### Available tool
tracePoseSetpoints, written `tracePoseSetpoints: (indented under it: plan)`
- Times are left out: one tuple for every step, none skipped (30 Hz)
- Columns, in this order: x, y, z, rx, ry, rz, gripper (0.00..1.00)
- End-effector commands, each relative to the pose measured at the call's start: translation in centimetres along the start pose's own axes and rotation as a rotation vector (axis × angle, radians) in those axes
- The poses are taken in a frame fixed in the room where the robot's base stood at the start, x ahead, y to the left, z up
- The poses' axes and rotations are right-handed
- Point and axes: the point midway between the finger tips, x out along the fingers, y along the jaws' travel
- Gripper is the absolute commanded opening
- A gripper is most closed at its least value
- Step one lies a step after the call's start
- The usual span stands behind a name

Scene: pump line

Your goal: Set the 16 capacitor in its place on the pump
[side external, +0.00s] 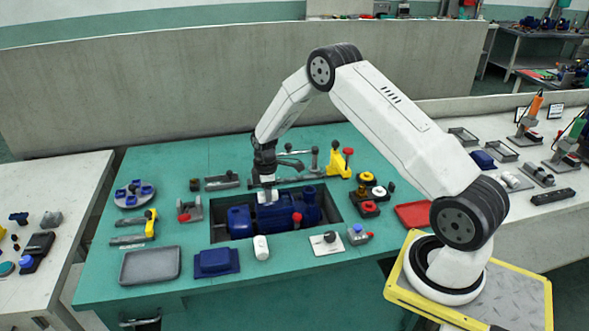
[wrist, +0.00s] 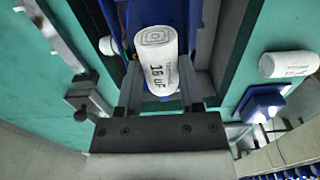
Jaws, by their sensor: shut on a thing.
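The 16 capacitor is a white cylinder marked "16 uF" (wrist: 158,62). My gripper (wrist: 160,88) is shut on it, with one grey finger on each side. In the side view my gripper (side external: 267,181) points down over the blue pump (side external: 240,220), which lies in a dark recess in the green bench. The held capacitor is small there, low at the pump's upper side; whether it touches the pump I cannot tell. Part of the blue pump also shows behind the capacitor in the wrist view (wrist: 209,28). Its seat is hidden.
Another white cylinder (side external: 261,247) stands at the recess's front edge; it also shows in the wrist view (wrist: 289,64). A blue block (side external: 216,262), a grey tray (side external: 150,265) and a white plate (side external: 327,243) lie in front.

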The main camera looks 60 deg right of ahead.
Motion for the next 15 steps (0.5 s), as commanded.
tracePoseSetpoints:
  plan:
    - [0.4, 0.0, 0.0, 0.0, 0.0, -0.001, 0.06]
    - [0.6, 0.0, 0.0, 0.0, 0.0, 0.0, 0.06]
    - [0.8, 0.0, 0.0, 0.0, 0.0, 0.0, 0.06]
    - [1.0, 0.0, 0.0, 0.0, 0.0, 0.001, 0.06]
    - [1.1, 0.0, 0.0, 0.0, 0.001, 0.001, 0.06]
    - [1.3, 0.0, 0.0, 0.0, 0.001, 0.001, 0.06]
    - [1.5, 0.0, 0.0, 0.0, 0.001, 0.001, 0.06]
    - [1.6, 0.0, 0.0, 0.0, 0.001, 0.001, 0.06]
    - [1.7, 0.0, 0.0, 0.0, 0.001, 0.001, 0.06]
    - [1.8, 0.0, 0.0, 0.0, 0.001, 0.001, 0.06]
    - [1.9, 0.0, 0.0, 0.0, 0.001, 0.001, 0.06]
    - [1.9, 0.0, 0.0, 0.0, 0.001, 0.001, 0.06]
    - [2.0, 0.0, 0.0, 0.0, 0.001, 0.001, 0.06]
    - [2.0, 0.0, 0.0, 0.0, 0.001, 0.001, 0.06]
    - [2.1, 0.0, 0.0, 0.0, 0.001, 0.001, 0.06]
